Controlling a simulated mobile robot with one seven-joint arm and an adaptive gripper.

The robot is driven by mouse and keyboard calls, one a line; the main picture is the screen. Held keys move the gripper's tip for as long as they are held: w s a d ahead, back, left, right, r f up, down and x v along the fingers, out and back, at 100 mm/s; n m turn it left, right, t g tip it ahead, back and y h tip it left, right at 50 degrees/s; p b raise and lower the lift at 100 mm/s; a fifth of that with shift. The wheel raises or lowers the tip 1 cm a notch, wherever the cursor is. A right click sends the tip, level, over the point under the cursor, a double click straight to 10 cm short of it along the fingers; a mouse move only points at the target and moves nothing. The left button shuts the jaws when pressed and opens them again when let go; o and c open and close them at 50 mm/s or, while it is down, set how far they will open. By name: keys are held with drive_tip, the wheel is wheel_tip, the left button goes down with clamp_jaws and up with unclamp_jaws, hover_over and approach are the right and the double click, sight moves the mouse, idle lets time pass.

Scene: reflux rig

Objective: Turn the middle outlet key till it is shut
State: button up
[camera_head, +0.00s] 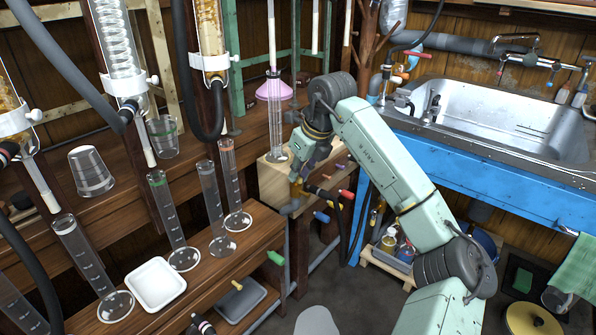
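Several small coloured keys show in the head view: a red one (347,194), a blue one (321,217), a green one (275,257) and a yellow one (237,285). I cannot tell for certain which is the middle outlet key. My gripper (297,188) points down beside the end of the wooden bench, close to the red and blue keys and a dark fitting. Its fingers are small and partly hidden, so I cannot tell whether they touch a key or how far they are apart.
Glass cylinders (168,220) and a white tray (156,284) stand on the lower wooden shelf at left. A tall tube with a pink collar (274,90) stands on a wooden block right behind my gripper. A metal sink (500,115) on a blue frame is at right.

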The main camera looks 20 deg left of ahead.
clamp_jaws()
drive_tip(key=m+t+h+b, duration=0.1)
drive_tip(key=m, duration=0.2)
drive_tip(key=shift+s+m, duration=0.1)
drive_tip(key=shift+m, duration=0.3)
drive_tip(key=m, duration=0.2)
drive_tip(key=m+t+h+b, duration=0.1)
drive_tip(key=m, duration=0.1)
drive_tip(key=shift+a+m+h+b, duration=0.2)
drive_tip(key=shift+m+h+b, duration=0.1)
drive_tip(key=m, duration=0.1)
drive_tip(key=m+h+b, duration=0.1)
drive_tip(key=m, duration=0.1)
drive_tip(key=shift+s+a+m+t, duration=0.1)
drive_tip(key=shift+a+m+t, duration=0.05)
drive_tip(key=shift+m+t, duration=0.15)
drive_tip(key=m+h+b, duration=0.1)
drive_tip(key=m+h, duration=0.1)
drive_tip(key=m, duration=0.2)
drive_tip(key=shift+a+m, duration=0.15)
drive_tip(key=shift+m, duration=0.25)
